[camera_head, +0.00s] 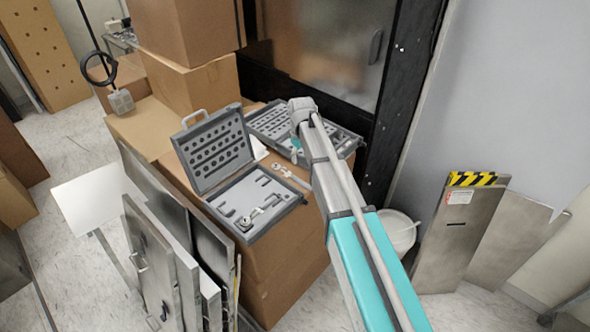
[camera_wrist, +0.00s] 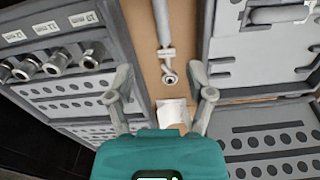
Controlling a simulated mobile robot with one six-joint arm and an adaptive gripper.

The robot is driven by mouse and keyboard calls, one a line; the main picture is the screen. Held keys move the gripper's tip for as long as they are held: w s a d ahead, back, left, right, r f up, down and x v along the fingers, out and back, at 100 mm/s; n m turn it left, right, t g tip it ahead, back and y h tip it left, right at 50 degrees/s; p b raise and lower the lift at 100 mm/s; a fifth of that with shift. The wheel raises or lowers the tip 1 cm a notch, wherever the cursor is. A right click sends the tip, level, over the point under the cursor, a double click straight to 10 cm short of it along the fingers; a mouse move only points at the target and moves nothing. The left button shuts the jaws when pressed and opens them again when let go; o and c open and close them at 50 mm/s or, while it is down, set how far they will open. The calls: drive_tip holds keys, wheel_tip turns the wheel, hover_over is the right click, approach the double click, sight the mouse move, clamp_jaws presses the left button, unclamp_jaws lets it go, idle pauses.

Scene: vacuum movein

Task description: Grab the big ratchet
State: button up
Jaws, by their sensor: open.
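A silver ratchet-like tool (camera_wrist: 162,28) with a round ringed head lies on brown cardboard between two tool cases in the wrist view. It also shows in the head view (camera_head: 281,168). My gripper (camera_wrist: 161,68) is open, with one finger on each side of the tool's head and nothing held. I cannot tell which tool is bigger.
The right case (camera_head: 268,122) holds several sockets (camera_wrist: 57,62). A small pale paper (camera_wrist: 172,112) lies between the cases. Stacked cardboard boxes (camera_head: 200,88) stand behind, metal panels (camera_head: 150,262) lean at the front left, and a white bucket (camera_head: 401,232) is right of my arm.

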drive_tip(key=shift+n, duration=0.6)
drive_tip(key=w+a+r, duration=0.1)
drive_tip(key=w+a+r+p, duration=0.1)
drive_tip(key=a, duration=0.1)
drive_tip(key=shift+w+r, duration=0.1)
drive_tip(key=shift+w, duration=0.05)
drive_tip(key=b, duration=0.8)
hover_over(291, 175)
drive_tip(key=f, duration=0.8)
drive_tip(key=shift+d+f, duration=0.2)
drive_tip(key=shift+f, duration=0.15)
drive_tip(key=shift+f+b, duration=0.15)
drive_tip(key=shift+b, duration=0.2)
drive_tip(key=f+b, duration=0.5)
drive_tip(key=shift+a, duration=0.2)
drive_tip(key=shift+r, duration=0.1)
clamp_jaws()
